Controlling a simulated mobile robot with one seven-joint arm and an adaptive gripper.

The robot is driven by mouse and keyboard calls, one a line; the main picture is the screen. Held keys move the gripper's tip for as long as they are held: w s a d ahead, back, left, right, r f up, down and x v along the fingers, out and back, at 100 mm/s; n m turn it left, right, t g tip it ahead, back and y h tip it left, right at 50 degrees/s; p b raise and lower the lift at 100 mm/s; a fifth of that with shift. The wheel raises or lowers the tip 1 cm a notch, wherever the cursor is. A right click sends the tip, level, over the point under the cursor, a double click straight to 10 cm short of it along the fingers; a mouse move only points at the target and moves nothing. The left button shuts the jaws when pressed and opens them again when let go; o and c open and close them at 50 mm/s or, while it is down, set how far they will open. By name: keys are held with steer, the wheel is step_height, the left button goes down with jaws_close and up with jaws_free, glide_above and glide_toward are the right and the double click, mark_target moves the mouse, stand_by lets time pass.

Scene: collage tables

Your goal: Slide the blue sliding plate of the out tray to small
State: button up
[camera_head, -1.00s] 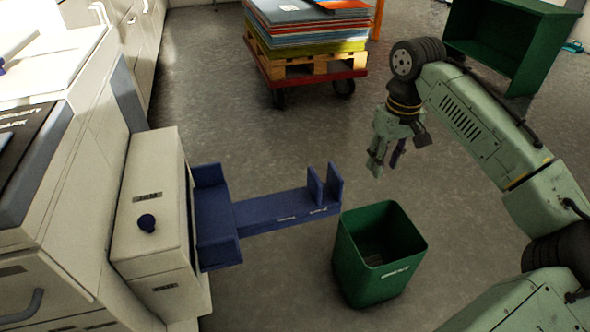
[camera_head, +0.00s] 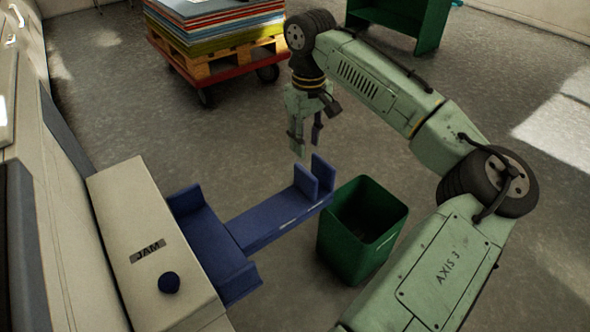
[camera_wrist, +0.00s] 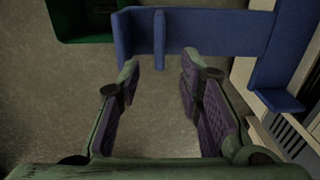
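The blue out tray (camera_head: 209,243) sticks out from the side of the pale machine. A long blue arm (camera_head: 262,222) runs from it to the right. The blue sliding plate, an upright plate (camera_head: 307,184), stands near the arm's outer end, close beside a second upright end plate (camera_head: 323,178). My gripper (camera_head: 307,152) hangs open and empty, just beyond and above the upright plates. In the wrist view the two fingers (camera_wrist: 158,75) are apart, and the plates (camera_wrist: 159,38) show ahead of them, not between them. I cannot tell whether anything touches.
A green bin (camera_head: 362,228) stands under and right of the tray's outer end. A red cart (camera_head: 222,80) with a pallet and stacked sheets is at the back. A green shelf (camera_head: 398,18) stands behind my arm. Grey floor is clear between cart and tray.

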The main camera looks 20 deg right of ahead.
mark_target(306, 171)
step_height(306, 171, down, 10)
steer(key=shift+f, duration=0.15)
stand_by(0.3)
jaws_close()
stand_by(0.4)
stand_by(0.4)
